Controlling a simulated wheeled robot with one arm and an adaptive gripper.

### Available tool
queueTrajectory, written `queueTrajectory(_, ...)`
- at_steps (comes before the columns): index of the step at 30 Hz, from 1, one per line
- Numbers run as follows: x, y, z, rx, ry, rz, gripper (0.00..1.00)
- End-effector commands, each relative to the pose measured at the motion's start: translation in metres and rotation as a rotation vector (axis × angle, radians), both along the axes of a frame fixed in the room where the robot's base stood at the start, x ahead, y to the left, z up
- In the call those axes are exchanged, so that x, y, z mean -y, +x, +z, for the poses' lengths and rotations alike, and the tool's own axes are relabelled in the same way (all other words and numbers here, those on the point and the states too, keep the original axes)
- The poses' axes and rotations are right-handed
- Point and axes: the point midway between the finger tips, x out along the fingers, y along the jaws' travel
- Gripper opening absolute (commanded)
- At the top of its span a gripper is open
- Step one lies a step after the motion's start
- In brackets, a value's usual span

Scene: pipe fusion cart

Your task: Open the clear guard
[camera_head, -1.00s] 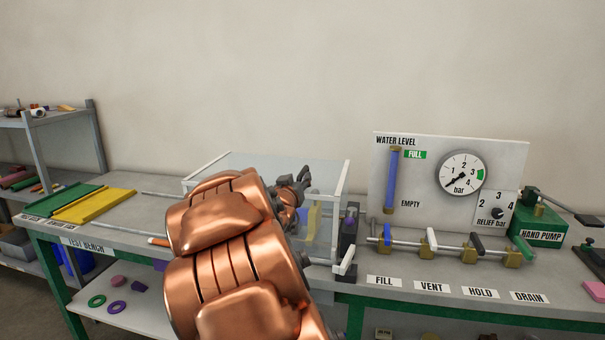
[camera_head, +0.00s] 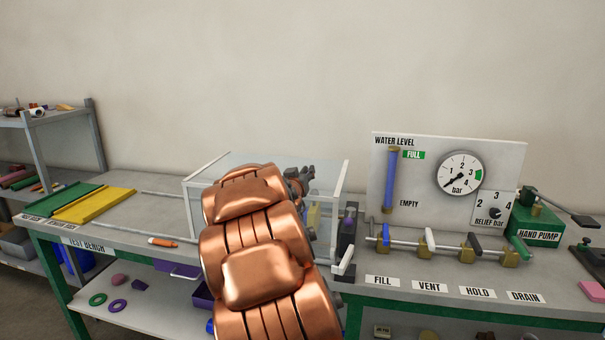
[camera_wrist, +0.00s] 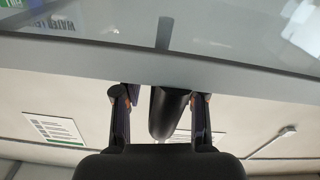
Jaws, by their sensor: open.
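The clear guard (camera_head: 340,188) is a transparent box with pale edges on the test bench. It looks closed, and my copper arm hides much of its front. My gripper (camera_head: 304,176) is dark and shows beyond my arm, over the right part of the guard. In the wrist view, the two fingers of my gripper (camera_wrist: 160,98) are apart. A dark rounded bar, probably the guard's handle (camera_wrist: 168,112), lies between them. I cannot tell whether they touch it. A pale guard edge (camera_wrist: 160,58) crosses above the fingertips, with clear panel beyond.
The water panel (camera_head: 425,170) with its gauge stands right of the guard. Valve handles (camera_head: 428,240) line the bench before it. The hand pump (camera_head: 535,230) is at far right. Yellow and green trays (camera_head: 95,205) lie at left. A purple bin (camera_head: 203,297) sits below.

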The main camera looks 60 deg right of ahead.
Motion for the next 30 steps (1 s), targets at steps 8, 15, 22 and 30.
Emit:
queueTrajectory(8, -0.0001, 0.0001, 0.0002, 0.0, 0.0, 0.0, 0.15)
queueTrajectory(15, -0.0001, 0.0001, 0.0002, 0.0, 0.0, 0.0, 0.0)
queueTrajectory(22, -0.0001, 0.0001, 0.0001, 0.0, 0.0, 0.0, 0.0)
queueTrajectory(30, -0.0003, -0.0005, 0.0004, 0.0, 0.0, -0.001, 0.0)
